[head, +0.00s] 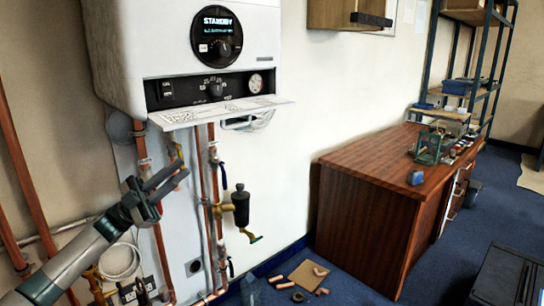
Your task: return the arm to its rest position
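My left arm comes in from the lower left, and its gripper (180,171) is raised in front of the copper pipes below the white boiler (185,45). Its two grey fingers point up and to the right with a narrow gap between them. Nothing shows between the fingers. The gripper overlaps the pipes in the picture; whether it touches them cannot be told. My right gripper is not in view.
Copper pipes with a black-and-brass valve (240,205) run down the wall. Fittings lie by a brown square (308,276) on the blue floor. A wooden desk (375,190) and shelving stand right. A dark case (508,277) is at lower right.

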